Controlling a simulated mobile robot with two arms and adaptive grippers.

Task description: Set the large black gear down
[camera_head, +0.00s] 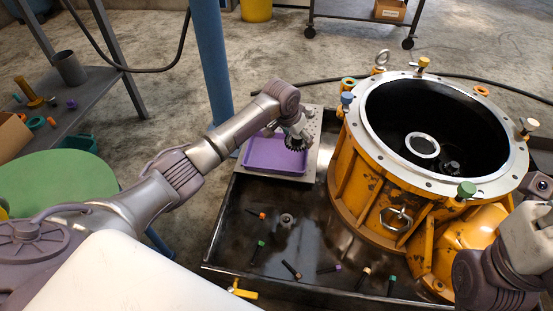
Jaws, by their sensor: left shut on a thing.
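The large black gear (295,141) is a small dark toothed ring in the head view, at the tip of my left gripper (294,132). The gripper is shut on it and holds it over the right side of the purple tray (262,156). I cannot tell whether the gear touches the tray. The fingers are small and partly hidden by the wrist. My right arm enters at the lower right edge; its gripper does not show clearly.
A yellow transmission housing (357,165) with an open dark bore stands right of the tray. A black drip pan (235,225) with several coloured-tipped pieces lies below. A blue post (211,60) rises behind my left arm. A green round stool (55,184) stands at left.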

